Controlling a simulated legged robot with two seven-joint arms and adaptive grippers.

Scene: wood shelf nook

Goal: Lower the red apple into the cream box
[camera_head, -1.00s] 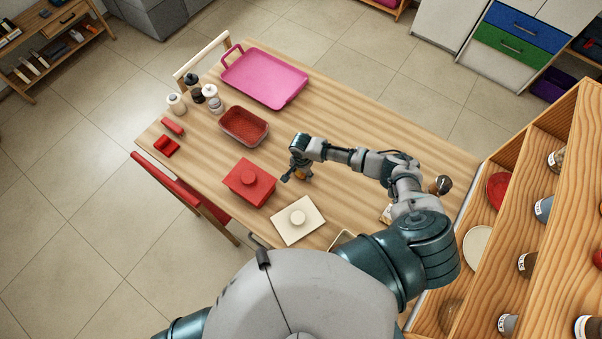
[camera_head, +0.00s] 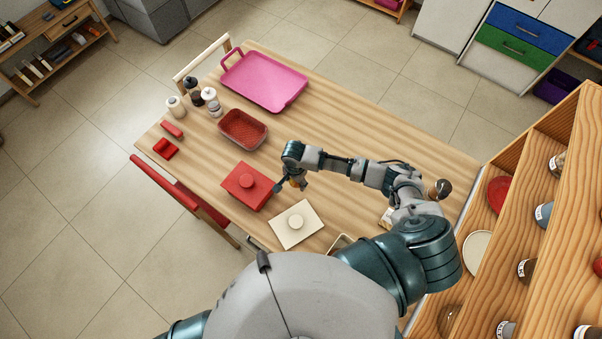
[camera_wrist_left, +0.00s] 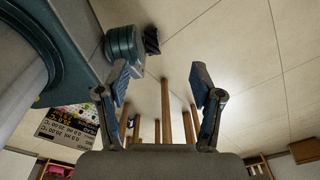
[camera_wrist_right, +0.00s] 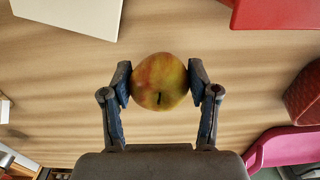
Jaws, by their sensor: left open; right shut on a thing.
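My right gripper (camera_head: 289,184) is shut on a red and yellow apple (camera_wrist_right: 159,81), held between both fingertips above the table. In the head view the apple (camera_head: 297,184) is mostly hidden by the gripper. A cream square piece with a round knob (camera_head: 283,236), like a lidded box, lies on the table just below the gripper in the picture. Its edge shows at the top left of the right wrist view (camera_wrist_right: 68,14). A pale rim (camera_head: 341,243) shows beside it, mostly hidden by my arm. My left gripper (camera_wrist_left: 160,84) is open and empty, away from the table top.
A red box with a knob (camera_head: 237,191) is close left of the right gripper. A red basket (camera_head: 243,139) and a pink tray (camera_head: 265,80) lie farther back. Bottles (camera_head: 211,99) stand at the far left. A wooden shelf (camera_head: 515,190) rises at right. The table's middle is clear.

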